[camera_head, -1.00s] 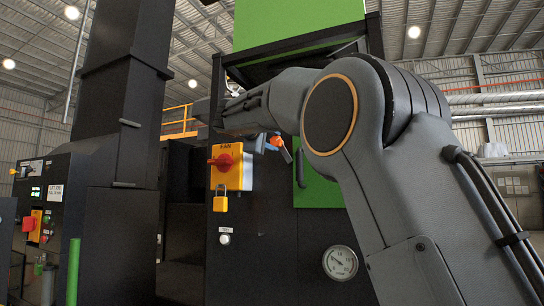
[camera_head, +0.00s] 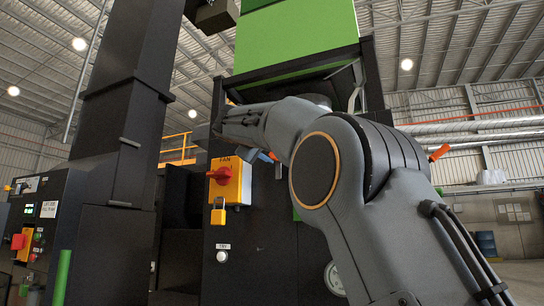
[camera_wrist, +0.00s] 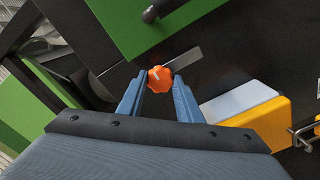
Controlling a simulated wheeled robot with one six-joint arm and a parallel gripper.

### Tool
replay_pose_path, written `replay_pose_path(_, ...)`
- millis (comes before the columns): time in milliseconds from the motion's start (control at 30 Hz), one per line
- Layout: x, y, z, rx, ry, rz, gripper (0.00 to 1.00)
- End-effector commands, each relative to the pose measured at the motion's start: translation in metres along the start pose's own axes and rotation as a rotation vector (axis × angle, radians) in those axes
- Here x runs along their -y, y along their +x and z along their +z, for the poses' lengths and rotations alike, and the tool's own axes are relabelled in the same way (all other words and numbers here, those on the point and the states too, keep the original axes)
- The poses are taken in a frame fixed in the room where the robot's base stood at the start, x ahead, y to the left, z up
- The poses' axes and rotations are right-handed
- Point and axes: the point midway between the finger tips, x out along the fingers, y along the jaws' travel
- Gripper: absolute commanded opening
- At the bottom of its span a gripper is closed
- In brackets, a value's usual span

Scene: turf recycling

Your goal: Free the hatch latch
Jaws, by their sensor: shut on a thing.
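In the wrist view the blue fingers of my gripper (camera_wrist: 160,90) are closed around an orange knob (camera_wrist: 159,78) with a white mark on its face. I cannot tell how the strip joins the knob. In the head view my gripper (camera_head: 264,156) is mostly hidden by my arm, with a little blue showing. It is right of the yellow fan switch box (camera_head: 233,178).
The yellow box carries a red knob (camera_head: 219,175) and a yellow padlock (camera_head: 218,212); its edge (camera_wrist: 272,118) is close to my right finger in the wrist view. A black bar handle (camera_wrist: 152,14) stands out from the green panel. An orange-gripped lever (camera_head: 438,153) shows behind my arm.

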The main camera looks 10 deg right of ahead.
Motion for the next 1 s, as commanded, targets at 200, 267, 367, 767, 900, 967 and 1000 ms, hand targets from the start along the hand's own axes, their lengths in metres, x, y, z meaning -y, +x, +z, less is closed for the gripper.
replay_pose_path(200, 0.002, 0.000, 0.001, 0.002, 0.004, -0.002, 0.00)
replay_pose_path(267, 0.002, 0.000, 0.001, 0.002, 0.004, -0.002, 0.00)
replay_pose_path(367, 0.002, 0.000, 0.001, 0.002, 0.004, -0.003, 0.35)
replay_pose_path(767, 0.000, -0.001, 0.000, 0.000, 0.003, -0.001, 0.51)
replay_pose_path(900, 0.000, -0.014, 0.000, -0.001, 0.003, -0.001, 0.51)
replay_pose_path(967, 0.001, -0.023, 0.000, -0.002, 0.003, -0.002, 0.51)
replay_pose_path(1000, 0.001, -0.030, 0.000, -0.003, 0.004, -0.002, 0.51)
